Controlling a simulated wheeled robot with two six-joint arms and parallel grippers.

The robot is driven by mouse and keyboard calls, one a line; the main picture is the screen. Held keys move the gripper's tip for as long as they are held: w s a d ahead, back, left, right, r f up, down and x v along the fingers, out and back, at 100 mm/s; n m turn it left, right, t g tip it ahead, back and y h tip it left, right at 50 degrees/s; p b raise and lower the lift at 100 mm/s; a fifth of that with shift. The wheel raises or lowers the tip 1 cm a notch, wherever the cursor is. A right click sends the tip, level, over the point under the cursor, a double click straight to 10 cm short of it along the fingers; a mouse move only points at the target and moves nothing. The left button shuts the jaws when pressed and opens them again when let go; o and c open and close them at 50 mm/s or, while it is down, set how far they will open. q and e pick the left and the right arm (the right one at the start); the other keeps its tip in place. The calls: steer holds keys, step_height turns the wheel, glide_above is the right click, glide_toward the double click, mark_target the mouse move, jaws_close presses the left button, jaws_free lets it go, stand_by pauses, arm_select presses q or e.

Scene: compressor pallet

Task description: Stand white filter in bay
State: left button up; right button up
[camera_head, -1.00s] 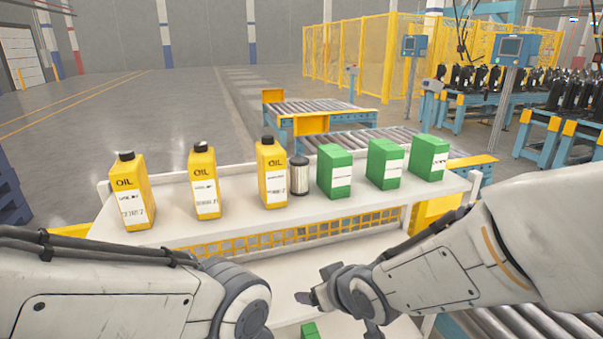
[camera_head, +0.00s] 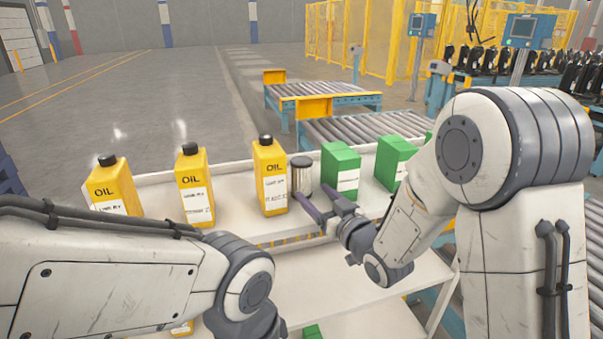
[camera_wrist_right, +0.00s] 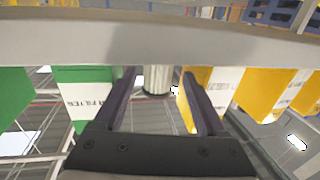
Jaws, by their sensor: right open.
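The filter (camera_head: 301,176), a pale ribbed cylinder with a dark top rim, stands upright on the upper white shelf (camera_head: 240,228) between an OIL bottle and a green box. My right gripper (camera_head: 313,196) is open in front of it, with its fingers pointing at its lower part. In the right wrist view, which looks upside down, the filter (camera_wrist_right: 157,80) lies between and beyond the open fingers (camera_wrist_right: 159,76). I cannot tell whether they touch it. My left arm crosses the lower left, but its gripper is out of view. I cannot tell which place is the bay.
Several yellow OIL bottles (camera_head: 271,178) stand left of the filter, and green boxes (camera_head: 341,170) stand right of it, partly hidden by my right arm. A lower shelf (camera_head: 330,277) has clear room; a green box (camera_head: 312,332) shows at the bottom. Roller conveyors (camera_head: 365,128) stand behind.

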mark_target(307, 184)
steer(key=p+x, duration=0.2)
steer(key=x, duration=0.1)
steer(key=p+x, duration=0.1)
steer(key=x, duration=0.1)
steer(key=shift+r, duration=0.35)
steer(key=shift+w+a+f+p, duration=0.1)
steer(key=shift+w+f+p, duration=0.1)
steer(key=shift+p, duration=0.1)
steer(key=shift+r, duration=0.1)
jaws_close()
